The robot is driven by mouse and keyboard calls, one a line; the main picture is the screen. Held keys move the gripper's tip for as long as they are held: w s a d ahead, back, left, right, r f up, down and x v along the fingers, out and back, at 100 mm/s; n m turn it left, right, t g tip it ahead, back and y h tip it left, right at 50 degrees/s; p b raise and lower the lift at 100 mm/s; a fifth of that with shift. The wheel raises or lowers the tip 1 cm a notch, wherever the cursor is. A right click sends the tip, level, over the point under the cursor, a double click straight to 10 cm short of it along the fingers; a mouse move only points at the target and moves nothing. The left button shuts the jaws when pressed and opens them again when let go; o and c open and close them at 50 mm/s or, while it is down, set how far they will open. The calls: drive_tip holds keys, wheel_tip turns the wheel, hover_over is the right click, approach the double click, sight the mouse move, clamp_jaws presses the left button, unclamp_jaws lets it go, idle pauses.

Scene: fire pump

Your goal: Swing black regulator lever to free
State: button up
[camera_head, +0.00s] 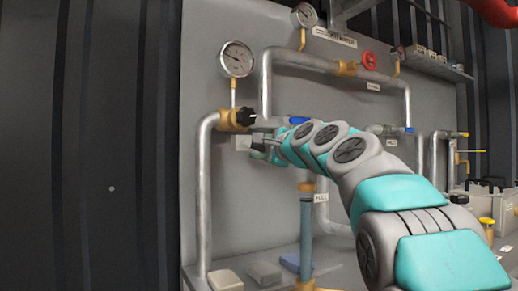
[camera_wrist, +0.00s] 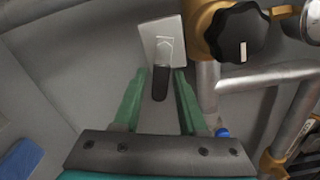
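In the wrist view a short black lever (camera_wrist: 160,84) hangs down from a light grey plate (camera_wrist: 163,38) with a mark on it. My gripper (camera_wrist: 160,76) is open, with one green finger on each side of the lever. Gaps show between the lever and both fingers, so I see no contact. In the head view my gripper (camera_head: 262,148) is at the wall panel, beside the small grey plate (camera_head: 241,143); the lever cannot be made out there. A black knob (camera_wrist: 238,32) on a brass fitting is above and right of the lever, and also shows in the head view (camera_head: 246,117).
A vertical grey pipe (camera_head: 204,200) runs left of my gripper, and a gauge (camera_head: 236,59) sits above the brass fitting. A blue handle (camera_head: 299,120) is just above my wrist. A blue-grey vertical tube (camera_head: 306,232) stands below. Bare panel lies left of the plate.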

clamp_jaws()
idle(0.3)
drive_tip(key=shift+d+r+n, duration=0.1)
drive_tip(key=shift+r+n, duration=0.2)
drive_tip(key=shift+n, duration=0.6)
drive_tip(key=shift+r+n, duration=0.3)
drive_tip(key=shift+n, duration=0.6)
drive_tip(key=shift+o, duration=1.2)
unclamp_jaws()
drive_tip(key=b+v, duration=0.1)
drive_tip(key=v, duration=0.6)
drive_tip(key=shift+s+d, duration=0.25)
drive_tip(key=shift+s, duration=0.05)
